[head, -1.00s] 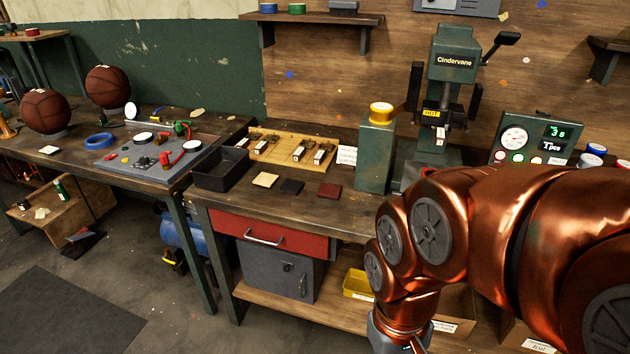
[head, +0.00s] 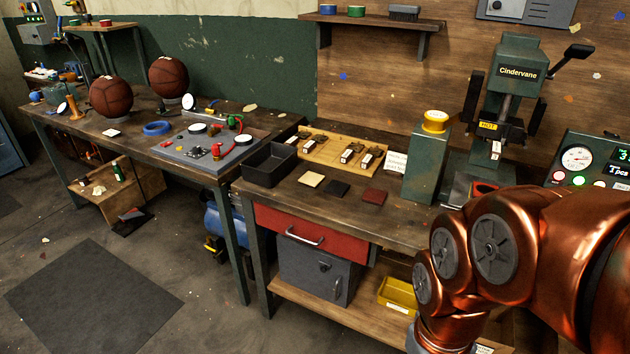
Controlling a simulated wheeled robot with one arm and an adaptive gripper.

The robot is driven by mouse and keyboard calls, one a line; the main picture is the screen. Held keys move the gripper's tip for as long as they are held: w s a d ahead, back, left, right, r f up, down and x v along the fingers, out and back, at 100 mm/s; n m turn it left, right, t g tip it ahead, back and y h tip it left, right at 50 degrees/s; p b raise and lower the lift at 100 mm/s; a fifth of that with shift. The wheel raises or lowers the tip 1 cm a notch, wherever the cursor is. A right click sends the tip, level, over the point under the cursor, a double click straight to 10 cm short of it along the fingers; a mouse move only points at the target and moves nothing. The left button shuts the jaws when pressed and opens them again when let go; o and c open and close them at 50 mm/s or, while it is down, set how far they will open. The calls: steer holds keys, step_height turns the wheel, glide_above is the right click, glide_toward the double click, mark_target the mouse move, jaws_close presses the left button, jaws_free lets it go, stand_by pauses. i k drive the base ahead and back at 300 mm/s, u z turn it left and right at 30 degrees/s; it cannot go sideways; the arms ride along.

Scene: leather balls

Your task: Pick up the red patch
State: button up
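The red patch (head: 374,197) is a small flat dark-red square. It lies on the wooden workbench (head: 290,204), near the front edge, to the right of a black patch (head: 336,188) and a cream patch (head: 311,179). My copper-coloured arm comes in from the right and bends down in front of the bench at the lower right. My gripper is below the picture's bottom edge and does not show. Nothing covers the red patch.
A black tray (head: 268,164) stands left of the patches, and a wooden board with stamps (head: 340,150) lies behind them. A green post with a yellow top (head: 428,160) and the Cindervane press (head: 508,110) stand to the right. Bench space around the patches is clear.

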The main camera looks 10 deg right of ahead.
mark_target(479, 189)
steer(key=z, duration=2.9)
steer(key=i, duration=1.35)
steer(key=u, duration=2.45)
